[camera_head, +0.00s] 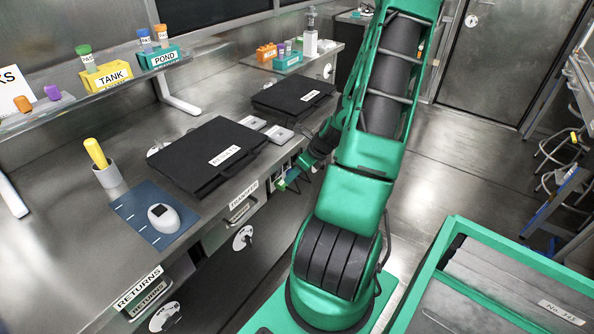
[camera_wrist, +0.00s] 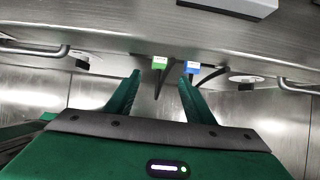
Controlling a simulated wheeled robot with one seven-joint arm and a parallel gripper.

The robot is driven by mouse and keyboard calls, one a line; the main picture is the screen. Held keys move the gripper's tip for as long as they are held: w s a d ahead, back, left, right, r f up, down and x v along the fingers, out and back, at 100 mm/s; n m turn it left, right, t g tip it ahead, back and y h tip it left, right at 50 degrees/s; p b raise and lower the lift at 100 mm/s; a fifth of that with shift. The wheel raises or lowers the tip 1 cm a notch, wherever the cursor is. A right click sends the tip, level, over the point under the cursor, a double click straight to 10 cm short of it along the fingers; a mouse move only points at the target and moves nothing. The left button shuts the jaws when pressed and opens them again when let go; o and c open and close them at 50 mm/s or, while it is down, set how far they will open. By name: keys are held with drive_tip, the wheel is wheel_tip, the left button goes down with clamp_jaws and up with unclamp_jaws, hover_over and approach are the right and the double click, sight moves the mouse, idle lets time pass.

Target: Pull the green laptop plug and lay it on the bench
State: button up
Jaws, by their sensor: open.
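In the wrist view the green plug (camera_wrist: 159,63) with a white label sits at the bench's front edge, a dark cable hanging below it. A blue plug (camera_wrist: 192,68) sits just to its right. My gripper (camera_wrist: 159,78) is open, one finger on each side of the green plug in the picture; I cannot tell whether the plug is fully between the tips. The right fingertip appears between the two plugs. In the head view my gripper (camera_head: 290,177) is at the bench front, small and partly hidden. Two closed black laptops, near (camera_head: 205,160) and far (camera_head: 291,94), lie on the bench (camera_head: 95,225).
Two small white boxes (camera_head: 279,134) lie on the bench beside the near laptop. Metal handles (camera_wrist: 35,50) and round white discs (camera_wrist: 246,78) are along the bench front. A blue mat (camera_head: 135,220) with a white device is at the near left.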

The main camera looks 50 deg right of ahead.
sight(286, 186)
drive_tip(key=x, duration=0.9)
drive_tip(key=shift+f, duration=0.1)
drive_tip(key=shift+c, duration=0.2)
drive_tip(key=c, duration=1.1)
drive_tip(key=shift+s, duration=0.45)
drive_tip(key=shift+s+d, duration=0.1)
drive_tip(key=shift+s, duration=1.45)
